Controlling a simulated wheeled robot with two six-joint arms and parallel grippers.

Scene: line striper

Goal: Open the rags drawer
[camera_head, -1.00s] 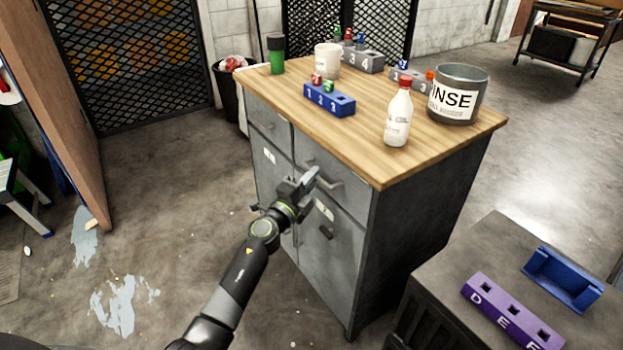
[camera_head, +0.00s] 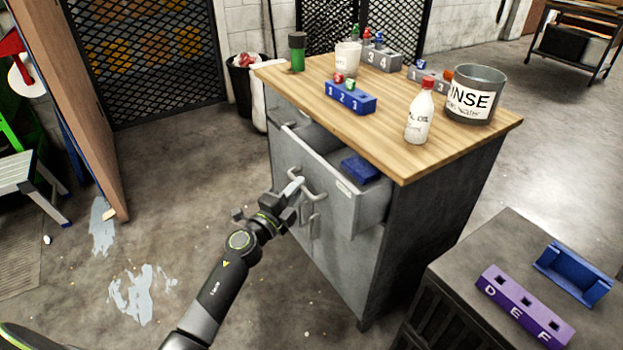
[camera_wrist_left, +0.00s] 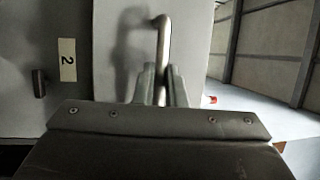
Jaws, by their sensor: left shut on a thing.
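My left gripper (camera_head: 292,194) is shut on the drawer handle (camera_head: 314,184) at the drawer's front. In the left wrist view the two fingers (camera_wrist_left: 161,88) pinch the lower part of the bar handle (camera_wrist_left: 163,35). My right gripper is not in view.
The wooden top (camera_head: 400,155) holds a white bottle (camera_head: 420,115), a RINSE bucket (camera_head: 473,95), a blue numbered block (camera_head: 350,97) and a cup (camera_head: 348,56). A dark bench with a purple block (camera_head: 525,307) stands at lower right.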

